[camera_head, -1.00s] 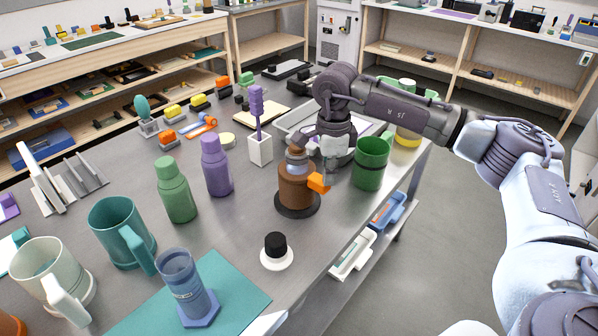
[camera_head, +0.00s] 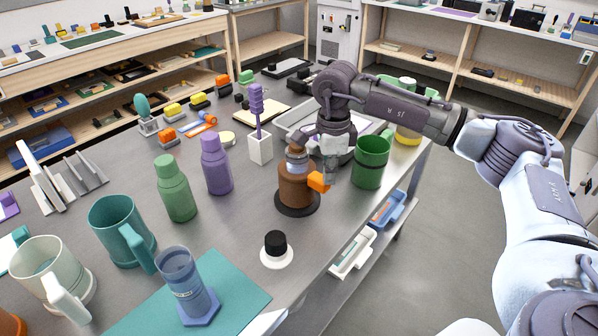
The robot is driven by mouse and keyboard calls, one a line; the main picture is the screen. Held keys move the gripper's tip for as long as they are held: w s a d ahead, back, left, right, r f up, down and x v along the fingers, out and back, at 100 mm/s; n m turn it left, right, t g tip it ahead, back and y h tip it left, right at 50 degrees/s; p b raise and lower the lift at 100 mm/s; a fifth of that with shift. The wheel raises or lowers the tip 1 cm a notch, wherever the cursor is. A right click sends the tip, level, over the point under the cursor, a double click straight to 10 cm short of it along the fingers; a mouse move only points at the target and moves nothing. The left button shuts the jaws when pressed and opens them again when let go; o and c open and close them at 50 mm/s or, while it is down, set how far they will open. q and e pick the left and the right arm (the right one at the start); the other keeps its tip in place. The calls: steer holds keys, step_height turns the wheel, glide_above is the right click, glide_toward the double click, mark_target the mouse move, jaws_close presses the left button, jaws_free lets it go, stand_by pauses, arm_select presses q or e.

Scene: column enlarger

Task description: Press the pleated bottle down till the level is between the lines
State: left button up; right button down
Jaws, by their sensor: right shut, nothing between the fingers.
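The pleated bottle (camera_head: 297,187) is brown with a ribbed grey-clear upper part and an orange spout on its right side. It stands upright on a dark round base on the steel table. My right gripper (camera_head: 329,180) is shut and empty. It points down just right of the bottle's top, by the orange spout (camera_head: 319,182); I cannot tell whether it touches. A clear blue graduated cylinder (camera_head: 184,284) with a hexagonal foot stands on a teal mat (camera_head: 238,285) at the front. The liquid level and its lines are too small to read. My left gripper is not in view.
A green mug (camera_head: 370,163) stands close right of my right gripper. A black-knobbed white disc (camera_head: 276,250) lies in front of the bottle. Green (camera_head: 175,190) and purple (camera_head: 216,165) bottles stand to the left. The table's right edge is near.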

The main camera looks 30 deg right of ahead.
steer(key=shift+r+p, duration=1.6)
steer(key=shift+r, duration=0.9)
